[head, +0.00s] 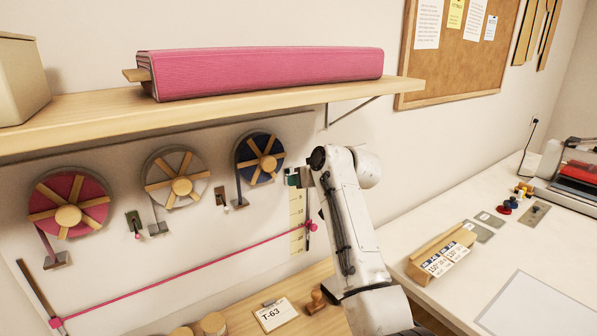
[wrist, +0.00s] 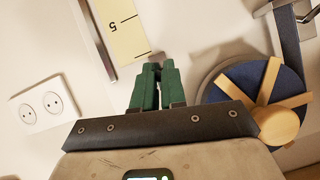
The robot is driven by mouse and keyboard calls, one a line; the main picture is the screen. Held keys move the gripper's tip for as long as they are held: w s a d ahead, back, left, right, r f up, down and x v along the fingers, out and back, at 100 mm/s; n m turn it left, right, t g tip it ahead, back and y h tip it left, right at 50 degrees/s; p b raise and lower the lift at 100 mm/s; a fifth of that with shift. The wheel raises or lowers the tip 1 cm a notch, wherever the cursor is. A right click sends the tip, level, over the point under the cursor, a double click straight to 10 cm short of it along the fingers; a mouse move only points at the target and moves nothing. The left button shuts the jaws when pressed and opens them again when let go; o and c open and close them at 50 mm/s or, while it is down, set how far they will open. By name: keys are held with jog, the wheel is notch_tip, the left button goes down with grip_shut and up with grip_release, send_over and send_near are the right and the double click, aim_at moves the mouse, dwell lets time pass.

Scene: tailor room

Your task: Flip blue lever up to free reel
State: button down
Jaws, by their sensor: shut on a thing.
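The blue reel (head: 259,158) with wooden spokes hangs on the wall panel under the shelf, and shows at the right of the wrist view (wrist: 262,98). My gripper (head: 293,178) is just right of this reel, at the wall. In the wrist view its green fingers (wrist: 154,72) are shut close together. They and my arm cover the spot beside the reel where its lever would sit, matching the levers beside the other reels. The blue lever itself is hidden between the fingers, so whether it is up or down cannot be seen.
A white reel (head: 176,178) and a pink reel (head: 69,204) hang to the left, with small levers beside them. The shelf (head: 205,104) holds a pink bolt (head: 265,73) close above. A pink ribbon (head: 180,278) runs below to the yellow ruler (head: 297,215).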

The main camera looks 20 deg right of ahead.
jog(key=shift+w+r+g+h, duration=0.15)
jog(key=shift+r+g+h, duration=0.25)
jog(key=shift+g, duration=0.5)
jog(key=shift+w+r+g+h, duration=0.1)
jog(key=shift+r+g+h, duration=0.25)
jog(key=shift+g, duration=0.55)
jog(key=c, duration=1.3)
grip_release()
jog(key=shift+o, duration=0.2)
jog(key=s+d+b, duration=0.4)
jog(key=s+d, duration=0.1)
jog(key=s, duration=0.6)
jog(key=shift+s+d+r, duration=0.15)
jog(key=shift+s+r, duration=0.1)
jog(key=shift+r, duration=0.2)
